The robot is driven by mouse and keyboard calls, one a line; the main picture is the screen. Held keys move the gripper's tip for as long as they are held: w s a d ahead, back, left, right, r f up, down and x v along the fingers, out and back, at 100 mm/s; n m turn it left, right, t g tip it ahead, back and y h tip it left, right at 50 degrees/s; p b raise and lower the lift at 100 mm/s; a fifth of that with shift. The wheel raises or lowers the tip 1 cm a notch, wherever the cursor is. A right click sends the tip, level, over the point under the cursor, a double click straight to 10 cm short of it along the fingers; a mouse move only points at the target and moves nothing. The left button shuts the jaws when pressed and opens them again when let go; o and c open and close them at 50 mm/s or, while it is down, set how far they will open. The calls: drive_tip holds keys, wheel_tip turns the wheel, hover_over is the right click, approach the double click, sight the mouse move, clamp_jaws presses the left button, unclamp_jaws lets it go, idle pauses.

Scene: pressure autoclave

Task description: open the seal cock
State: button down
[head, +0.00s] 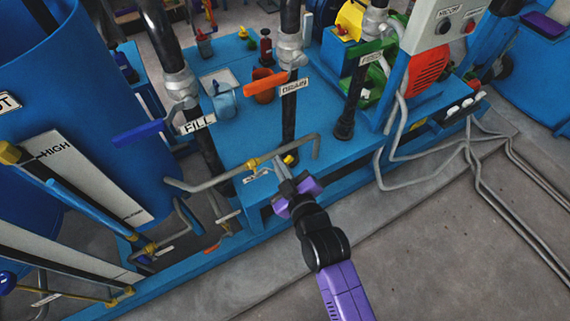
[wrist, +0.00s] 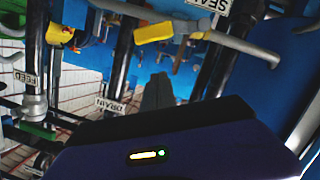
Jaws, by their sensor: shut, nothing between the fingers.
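A thin grey pipe (head: 215,181) runs along the near side of the blue platform, with a brass fitting (head: 253,163) in its middle. A small white label (head: 257,175) hangs just below it, too small to read here. In the wrist view a label beginning "SEAL" (wrist: 210,4) is cut off at the top edge, above a grey pipe (wrist: 235,43) with a yellow-brass fitting (wrist: 153,33). My gripper (head: 281,171) is shut and empty, just right of and below the fitting. Its fingers (wrist: 157,92) point towards the pipe in the wrist view. I cannot tell whether they touch it.
A black DRAIN pipe with an orange lever (head: 265,88) stands behind the pipe. A FILL pipe with a blue lever (head: 138,132) stands at left. The red motor (head: 428,66) and grey cables (head: 470,150) lie to the right. The concrete floor (head: 440,240) in front is mostly clear.

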drive_tip(key=shift+w+d+f+b, duration=0.2)
drive_tip(key=shift+w+f+b, duration=0.15)
drive_tip(key=shift+f, duration=0.25)
drive_tip(key=shift+w+d+f+b, duration=0.2)
drive_tip(key=shift+w+f+b, duration=0.1)
drive_tip(key=shift+f, duration=0.35)
drive_tip(key=shift+w+d+f+b, duration=0.2)
drive_tip(key=shift+w+f+b, duration=0.15)
drive_tip(key=shift+f, duration=0.25)
drive_tip(key=f+m+b, duration=0.1)
drive_tip(key=b, duration=0.2)
drive_tip(key=w+d+f+m+y+b, duration=0.1)
drive_tip(key=m+b, duration=0.1)
drive_tip(key=b, duration=0.1)
drive_tip(key=d+f+m+g+b, duration=0.1)
drive_tip(key=f+b, duration=0.1)
drive_tip(key=b, duration=0.1)
drive_tip(key=shift+w+d+f+m, duration=0.1)
drive_tip(key=shift+w+d+m, duration=0.1)
drive_tip(key=shift+w+m, duration=0.15)
drive_tip(key=shift+s, duration=0.1)
